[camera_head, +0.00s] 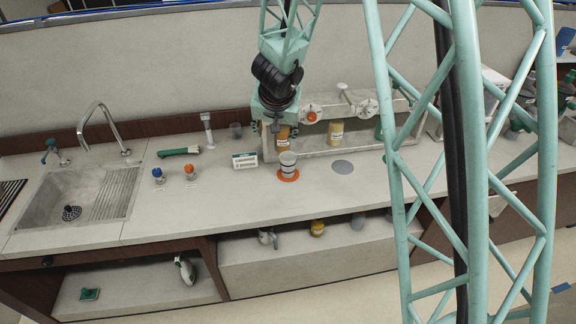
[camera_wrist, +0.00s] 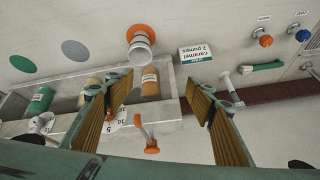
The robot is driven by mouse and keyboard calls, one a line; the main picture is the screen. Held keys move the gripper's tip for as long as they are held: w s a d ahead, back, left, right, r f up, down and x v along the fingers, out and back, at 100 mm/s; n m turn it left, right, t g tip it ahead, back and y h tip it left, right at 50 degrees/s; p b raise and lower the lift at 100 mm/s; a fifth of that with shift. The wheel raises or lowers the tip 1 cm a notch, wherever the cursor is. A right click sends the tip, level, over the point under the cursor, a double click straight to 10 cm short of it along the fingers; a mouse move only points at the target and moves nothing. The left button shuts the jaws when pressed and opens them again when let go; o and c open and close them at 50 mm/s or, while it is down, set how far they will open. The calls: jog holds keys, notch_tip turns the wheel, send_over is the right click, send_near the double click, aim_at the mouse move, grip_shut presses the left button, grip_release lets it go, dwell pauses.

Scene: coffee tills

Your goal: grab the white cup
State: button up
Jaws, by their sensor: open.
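The white cup (camera_head: 287,161) stands on an orange round mat (camera_head: 289,177) on the counter. In the wrist view the cup (camera_wrist: 141,50) lies beyond my fingertips, left of the middle, with the orange mat (camera_wrist: 140,32) behind it. My gripper (camera_wrist: 160,79) is open, its two fingers spread wide with nothing between them that they touch. In the head view my gripper (camera_head: 274,112) hangs just behind and left of the cup, apart from it; its fingertips are hard to make out there.
Behind the cup, a dispenser shelf holds an amber bottle (camera_wrist: 150,84) and a yellowish bottle (camera_head: 336,132). A small caramel sign (camera_head: 245,160) stands left of the cup. A grey round mat (camera_head: 343,167) lies to the right, bare. The counter in front is clear.

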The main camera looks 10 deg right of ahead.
jog(key=w+d+f+h+p, duration=0.1)
jog(key=d+f+h, duration=0.1)
jog(key=f, duration=0.5)
jog(key=shift+d+f+m+g, duration=0.2)
jog(key=shift+d+m+g, duration=0.2)
jog(key=shift+d, duration=0.25)
jog(key=shift+w+f, duration=0.1)
jog(key=b, duration=0.3)
send_near(288, 159)
jog(key=shift+s+d+f, duration=0.1)
jog(key=shift+f, duration=0.35)
jog(key=shift+s+d+f, duration=0.15)
jog(key=shift+f, duration=0.3)
jog(key=shift+f, duration=0.1)
jog(key=shift+b+x, duration=0.7)
jog(key=shift+x, duration=1.8)
jog(key=shift+w, duration=0.1)
jog(key=shift+c, duration=0.7)
jog(key=c, duration=0.9)
